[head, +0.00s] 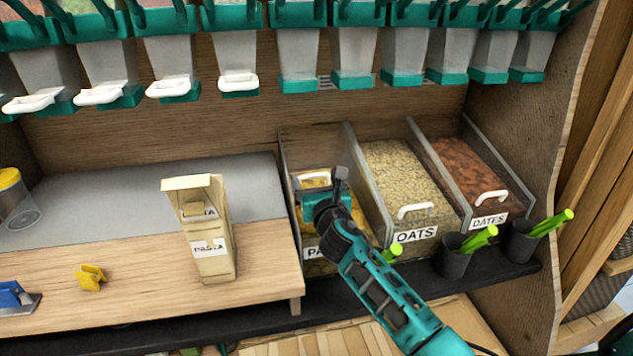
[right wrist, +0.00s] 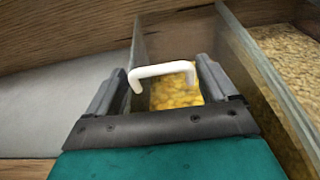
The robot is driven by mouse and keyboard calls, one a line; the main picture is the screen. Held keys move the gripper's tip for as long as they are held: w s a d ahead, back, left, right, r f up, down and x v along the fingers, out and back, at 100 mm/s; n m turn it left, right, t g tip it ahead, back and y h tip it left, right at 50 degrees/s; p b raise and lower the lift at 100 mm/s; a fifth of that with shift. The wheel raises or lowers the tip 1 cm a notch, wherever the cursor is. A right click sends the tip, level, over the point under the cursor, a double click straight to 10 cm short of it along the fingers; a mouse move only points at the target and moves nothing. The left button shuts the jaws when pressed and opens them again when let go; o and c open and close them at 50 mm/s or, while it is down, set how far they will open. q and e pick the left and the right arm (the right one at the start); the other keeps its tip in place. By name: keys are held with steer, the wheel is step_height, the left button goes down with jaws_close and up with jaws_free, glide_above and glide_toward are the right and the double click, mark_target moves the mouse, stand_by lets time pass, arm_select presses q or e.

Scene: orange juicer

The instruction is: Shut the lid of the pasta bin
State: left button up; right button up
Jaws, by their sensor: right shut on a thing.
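The pasta bin (head: 318,252) is the leftmost of three clear bins on the dark shelf, with yellow pasta inside. Its white lid handle (head: 313,177) sits well above the label, higher than the handles on the other two bins, so the clear lid looks raised. My right gripper (head: 326,188) is at this handle and hides part of the bin front and label. In the right wrist view, the white handle (right wrist: 162,69) lies between the two dark fingers, shut on it, with pasta (right wrist: 176,94) beyond. The lid's own edges are hard to make out. My left gripper is not in view.
The oats bin (head: 402,190) and dates bin (head: 470,170) stand close on the right. Dark cups with green-handled scoops (head: 480,240) stand in front. An open paper pasta bag (head: 210,262) and a yellow clip (head: 91,277) are on the counter. Dispensers (head: 297,60) hang above.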

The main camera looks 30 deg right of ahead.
steer(key=shift+d, duration=0.1)
steer(key=c, duration=0.4)
arm_select(q)
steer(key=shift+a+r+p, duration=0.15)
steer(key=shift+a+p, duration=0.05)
steer(key=shift+p, duration=0.3)
arm_select(e)
steer(key=shift+o, duration=0.2)
steer(key=s+a+f, duration=0.1)
steer(key=s+f, duration=0.1)
steer(key=s, duration=0.4)
steer(key=s+a+f, duration=0.1)
steer(key=s+a, duration=0.1)
steer(key=s, duration=0.3)
steer(key=shift+s+f, duration=0.35)
steer(key=shift+f, duration=0.05)
steer(key=o, duration=1.1)
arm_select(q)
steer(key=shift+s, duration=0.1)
arm_select(e)
steer(key=shift+o, duration=0.6)
steer(key=shift+s+r, duration=0.1)
steer(key=v, duration=1.3)
